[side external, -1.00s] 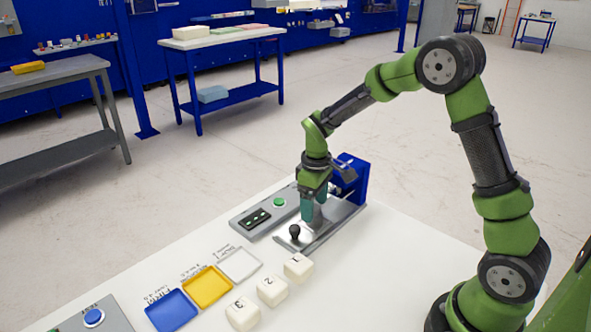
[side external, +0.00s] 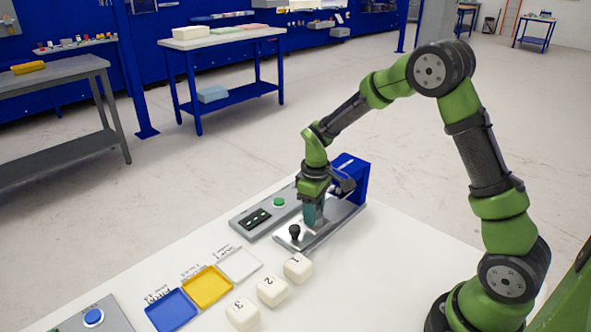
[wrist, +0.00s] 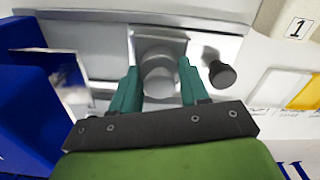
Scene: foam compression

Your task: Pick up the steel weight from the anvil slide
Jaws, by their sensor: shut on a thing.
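The steel weight (wrist: 158,80) is a grey metal cylinder, seen in the wrist view between the two teal fingers of my gripper (wrist: 159,88). My gripper is shut on it. In the side view my gripper (side external: 313,214) points down over the anvil slide (side external: 342,214), a flat silver plate with a black knob (side external: 295,231) at its near end. The fingers hide the weight there. I cannot tell whether the weight touches the slide. The knob also shows in the wrist view (wrist: 222,74), to the right of the fingers.
A blue press frame (side external: 354,182) stands behind the slide. A grey panel with a green button (side external: 279,202) lies to its left. Foam blocks numbered 1 (side external: 298,268), 2 (side external: 272,290) and 3 (side external: 243,314) stand in front, beside white (side external: 240,264), yellow (side external: 207,287) and blue (side external: 171,310) trays.

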